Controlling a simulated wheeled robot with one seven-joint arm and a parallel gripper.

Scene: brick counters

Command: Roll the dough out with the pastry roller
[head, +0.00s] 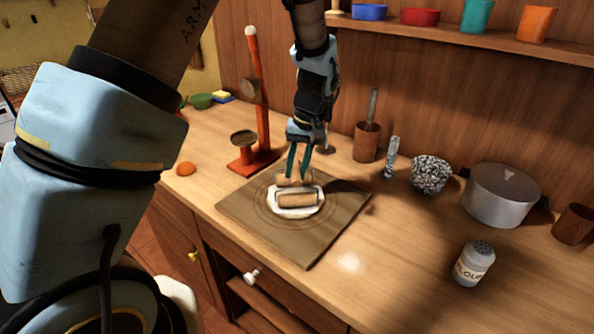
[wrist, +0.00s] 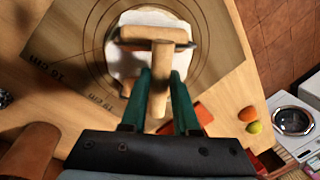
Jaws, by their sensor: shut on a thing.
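The pastry roller (head: 297,200) is wooden, with a cylinder across a short handle. In the wrist view the roller (wrist: 155,35) makes a T shape over the dough. My gripper (head: 298,174) points down with its green fingers on either side of the roller's handle; in the wrist view the gripper (wrist: 160,80) is shut on that handle. The dough (head: 297,214) is a flat white round on the board; the roller covers part of it. Its edge also shows in the wrist view (wrist: 122,65). I cannot tell whether the cylinder presses on it.
The board (head: 310,245) bears printed circles and lies near the counter's front edge. A red stand (head: 262,158) is close on its left. A flour shaker (head: 474,263), a metal pot (head: 500,195) and a speckled bowl (head: 430,175) stand to the right.

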